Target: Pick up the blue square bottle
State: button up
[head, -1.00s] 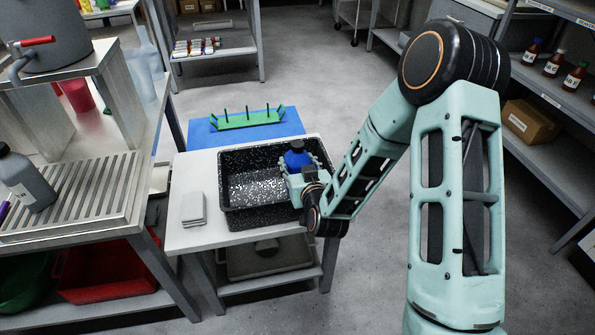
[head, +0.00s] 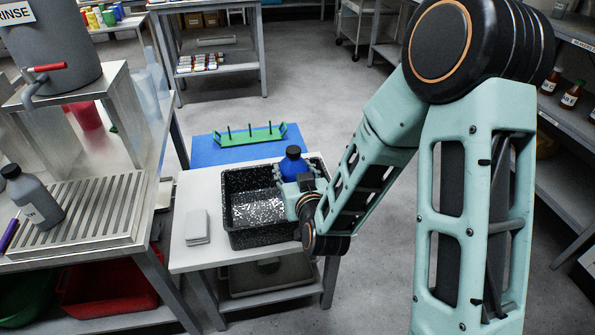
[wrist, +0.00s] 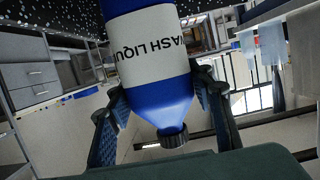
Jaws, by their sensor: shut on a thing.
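The blue bottle (head: 293,165) has a black cap and is in my gripper (head: 295,180), at the right side of the black speckled tray. In the wrist view the blue bottle (wrist: 158,95) shows a white label reading "ASH LIQU". The two fingers of my gripper (wrist: 160,100) press on its sides. The bottle looks roughly upright in the head view. My gripper hides its lower part there, so I cannot tell whether its base touches the tray.
The black tray (head: 236,239) stands on a small white table (head: 192,258). White pads (head: 197,226) lie to its left. A green pegged rack (head: 250,137) sits on a blue surface (head: 205,148) behind. A grey bottle (head: 35,200) stands on the slatted drainer (head: 95,225) at left.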

aim_at(289, 172)
jog(key=s+r, duration=0.1)
jog(key=s+p, duration=0.1)
jog(key=shift+s+a+r, duration=0.3)
jog(key=shift+a+r, duration=0.05)
jog(key=shift+r, duration=0.05)
jog(key=shift+p, duration=1)
jog(key=p, duration=0.3)
jog(key=shift+s+a+r, duration=0.1)
jog(key=shift+s+r, duration=0.15)
jog(key=s+p, duration=0.1)
jog(key=p, duration=0.3)
jog(key=shift+s+a+r, duration=0.1)
jog(key=shift+r, duration=0.1)
jog(key=s+p, duration=0.1)
jog(key=s+r+p, duration=0.1)
jog(key=s+p, duration=0.1)
jog(key=s+a+p, duration=0.1)
jog(key=p, duration=0.1)
jog(key=shift+s+r, duration=0.25)
jog(key=shift+r, duration=0.05)
jog(key=shift+a, duration=0.1)
